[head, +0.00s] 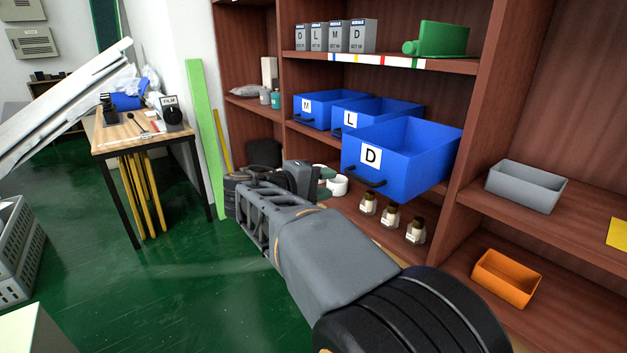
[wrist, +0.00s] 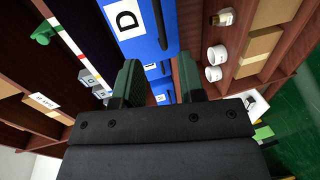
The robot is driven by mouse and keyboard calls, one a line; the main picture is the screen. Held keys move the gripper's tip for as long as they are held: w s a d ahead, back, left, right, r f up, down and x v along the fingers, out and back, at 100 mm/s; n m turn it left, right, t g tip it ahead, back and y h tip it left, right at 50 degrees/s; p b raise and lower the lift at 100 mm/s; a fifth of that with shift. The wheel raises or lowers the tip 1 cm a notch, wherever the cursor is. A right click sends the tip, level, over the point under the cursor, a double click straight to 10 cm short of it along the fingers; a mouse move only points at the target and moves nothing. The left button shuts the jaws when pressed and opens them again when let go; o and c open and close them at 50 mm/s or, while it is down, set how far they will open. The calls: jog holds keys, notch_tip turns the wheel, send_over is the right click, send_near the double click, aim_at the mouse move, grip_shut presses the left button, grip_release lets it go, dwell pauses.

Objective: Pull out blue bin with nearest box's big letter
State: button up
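Three blue bins sit in the shelf unit, each with a white letter card and a dark handle. The D bin (head: 420,155) is nearest and sticks out well past the M bin (head: 325,105) and the L bin (head: 375,115). The small grey boxes on the shelf above carry big letters; from left they read D, L, M and D, the rightmost being the nearest box (head: 362,36). My gripper (wrist: 160,82) is open and empty in the wrist view, its fingers apart below the D bin (wrist: 140,30). In the head view its fingertips are not clear.
A green object (head: 443,39) lies beside the boxes. Small bottles (head: 390,215) and white rolls (head: 337,185) stand below the bins. A grey tray (head: 525,188) and an orange tray (head: 506,278) are at right.

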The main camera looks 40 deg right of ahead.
jog(key=shift+v, duration=1.45)
jog(key=s+a+r+t+y+p, duration=0.1)
jog(key=a+r+y+p, duration=0.2)
jog(key=p, duration=0.7)
jog(key=s+a+r+t+y+p, duration=0.2)
jog(key=a+r+y+p, duration=0.2)
jog(key=a+y+p, duration=0.3)
jog(key=s+a+r+n+t+y+p, duration=0.1)
jog(key=a+y+p, duration=0.4)
jog(key=a+p, duration=0.5)
notch_tip(320, 180, up, 3)
jog(key=t+p, duration=0.1)
jog(key=p, duration=0.2)
jog(key=shift+s+f+y, duration=0.2)
jog(key=shift+s+y, duration=0.15)
jog(key=shift+y, duration=0.05)
